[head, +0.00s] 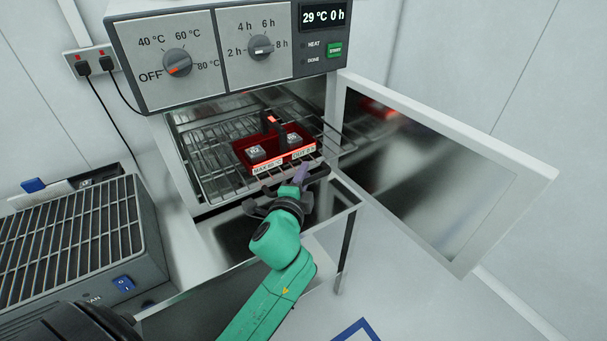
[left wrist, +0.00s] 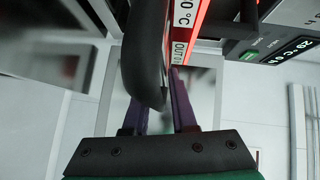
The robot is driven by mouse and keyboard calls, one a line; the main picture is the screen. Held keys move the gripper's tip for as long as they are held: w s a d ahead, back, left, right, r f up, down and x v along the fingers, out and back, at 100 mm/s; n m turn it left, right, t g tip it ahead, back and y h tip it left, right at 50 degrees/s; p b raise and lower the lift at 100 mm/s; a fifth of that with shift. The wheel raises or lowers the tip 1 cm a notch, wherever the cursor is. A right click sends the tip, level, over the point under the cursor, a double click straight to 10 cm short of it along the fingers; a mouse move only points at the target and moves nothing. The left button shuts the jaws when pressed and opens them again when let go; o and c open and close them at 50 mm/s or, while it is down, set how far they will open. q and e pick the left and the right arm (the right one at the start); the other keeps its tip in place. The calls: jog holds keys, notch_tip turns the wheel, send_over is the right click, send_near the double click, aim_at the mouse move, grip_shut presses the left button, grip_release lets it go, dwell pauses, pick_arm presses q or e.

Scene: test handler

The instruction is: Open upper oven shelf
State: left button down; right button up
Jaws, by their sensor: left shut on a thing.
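The upper oven shelf (head: 215,168) is a wire rack in the open oven, with its front edge near the oven mouth. A dark handle bar at its front also shows in the left wrist view (left wrist: 146,50). My left gripper (head: 300,176) is at this front edge, its purple fingers closed on the dark handle; in the left wrist view the bar lies between the fingers (left wrist: 160,95). The grip partly hides the handle. A red tray (head: 243,153) with grey blocks and an upright dark handle sits on the shelf. My right gripper is not in view.
The oven door (head: 545,172) stands open to the right. The control panel (head: 210,50) with two dials is above the opening. A grey grille-topped device (head: 70,235) stands at the left. Free floor shows at the lower right.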

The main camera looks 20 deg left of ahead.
pick_arm(q)
jog(key=c, duration=0.8)
grip_release()
jog(key=shift+f, duration=0.45)
jog(key=shift+c, duration=0.2)
jog(key=shift+w+a, duration=0.1)
jog(key=shift+a, duration=0.05)
jog(key=shift+r, duration=0.15)
jog(key=v, duration=1.4)
jog(key=shift+s+r, duration=0.15)
jog(key=shift+s, duration=0.15)
jog(key=shift+w, duration=0.1)
